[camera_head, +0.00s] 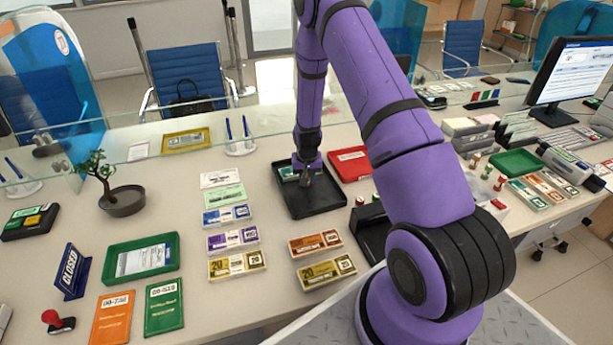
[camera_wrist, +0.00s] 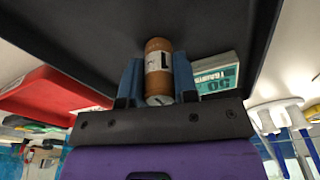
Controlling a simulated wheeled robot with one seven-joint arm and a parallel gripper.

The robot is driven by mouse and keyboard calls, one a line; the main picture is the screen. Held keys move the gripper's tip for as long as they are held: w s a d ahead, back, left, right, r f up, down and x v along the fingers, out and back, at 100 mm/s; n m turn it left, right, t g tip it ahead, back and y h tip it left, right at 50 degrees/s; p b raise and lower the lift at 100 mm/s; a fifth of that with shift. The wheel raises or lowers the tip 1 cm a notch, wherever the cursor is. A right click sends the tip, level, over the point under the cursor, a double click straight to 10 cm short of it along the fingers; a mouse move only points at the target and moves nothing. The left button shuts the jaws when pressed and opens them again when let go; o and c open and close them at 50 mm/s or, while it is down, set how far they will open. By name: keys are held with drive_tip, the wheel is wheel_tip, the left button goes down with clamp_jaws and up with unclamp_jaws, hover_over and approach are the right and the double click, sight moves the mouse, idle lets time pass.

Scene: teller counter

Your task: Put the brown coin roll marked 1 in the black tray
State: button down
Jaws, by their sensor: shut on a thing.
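The brown coin roll (camera_wrist: 157,62) shows in the wrist view, with a white band marked 1. My gripper (camera_wrist: 158,82) is shut on it, with a blue finger on each side. The black tray (camera_head: 328,202) lies on the counter in the head view, and its dark floor (camera_wrist: 100,30) fills much of the wrist view. In the head view my gripper (camera_head: 307,182) is over the inside of the tray, towards its back. I cannot tell whether the roll touches the tray floor. A green banknote bundle (camera_wrist: 216,73) marked 50 lies in the tray beside the roll.
A red tray (camera_head: 347,168) stands just right of the black tray. Several banknote bundles lie to the left, including a purple one (camera_head: 233,238). Small rolls (camera_head: 360,200) stand to the right. A green tray (camera_head: 112,263) is at the front left. The tray's front part is clear.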

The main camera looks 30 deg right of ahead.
drive_tip(key=c, duration=0.9)
unclamp_jaws()
wheel_tip(320, 180, up, 13)
drive_tip(key=s, duration=0.1)
wheel_tip(320, 180, up, 13)
drive_tip(key=n+t, duration=0.1)
hover_over(307, 188)
drive_tip(key=s+a, duration=0.2)
drive_tip(key=a, duration=0.2)
drive_tip(key=s+a+r+n+t, duration=0.1)
drive_tip(key=s+a+r, duration=0.1)
drive_tip(key=s+r, duration=0.3)
drive_tip(key=s+a+r+n, duration=0.1)
drive_tip(key=s+a+r, duration=0.2)
drive_tip(key=r, duration=0.4)
drive_tip(key=s+a+r+n, duration=0.1)
drive_tip(key=s+r, duration=0.2)
drive_tip(key=s, duration=0.4)
drive_tip(key=s+a+r+n+t, duration=0.1)
drive_tip(key=s+r, duration=0.3)
drive_tip(key=s, duration=0.4)
drive_tip(key=s+a+r+t, duration=0.1)
drive_tip(key=s+a+r, duration=0.2)
drive_tip(key=s, duration=0.5)
drive_tip(key=shift+a+r+n+y, duration=0.3)
drive_tip(key=shift+r+n, duration=0.1)
drive_tip(key=shift+r, duration=0.1)
